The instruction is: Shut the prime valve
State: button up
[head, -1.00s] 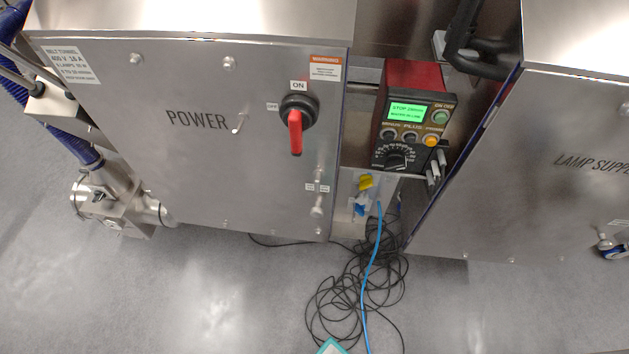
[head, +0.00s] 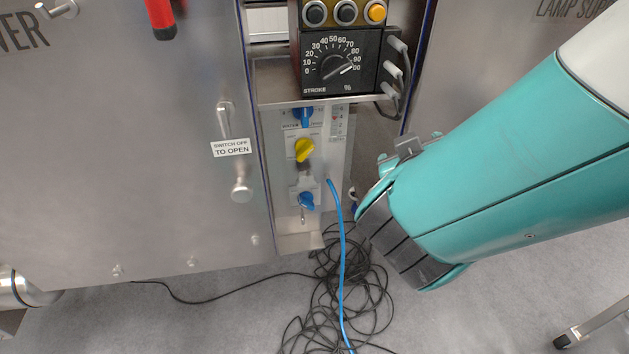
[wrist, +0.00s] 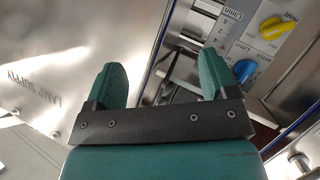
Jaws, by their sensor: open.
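The prime valve is a yellow knob (head: 304,150) on a pale panel (head: 336,140) in the gap between two steel cabinets. In the wrist view the yellow knob (wrist: 271,28) sits at the upper right, with "PRIME" printed beside it, its handle lying slantwise. A blue knob (head: 303,116) sits above it in the head view, labelled as water; another blue knob (head: 306,201) is below. My gripper (wrist: 160,75) is open and empty, its two teal fingers apart. In the head view it is right of the panel, clear of the knobs, its fingers mostly hidden.
A stroke dial (head: 336,66) on a control box hangs above the panel. A blue hose (head: 342,245) runs down to tangled black cable (head: 345,300) on the floor. The power cabinet (head: 130,150) stands left, the lamp supply cabinet (head: 490,50) right, making a narrow gap.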

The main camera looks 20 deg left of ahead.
aim_at(305, 154)
jog(key=s+a+f+n+t+y+b, duration=0.1)
jog(key=s+a+f+n+y+b, duration=0.3)
jog(key=a+f, duration=0.15)
jog(key=s+a+f+n+t+y+b, duration=0.1)
jog(key=s+a+f+n+y+b, duration=0.3)
jog(key=a, duration=0.3)
jog(key=shift+m, duration=0.3)
jog(key=x, duration=0.6)
jog(key=f+x, duration=0.1)
jog(key=x, duration=1)
jog(key=shift+w+f+b, duration=0.15)
jog(key=shift+w+b, duration=0.2)
jog(key=shift+w, duration=0.2)
jog(key=shift+d, duration=0.1)
jog(key=c, duration=0.9)
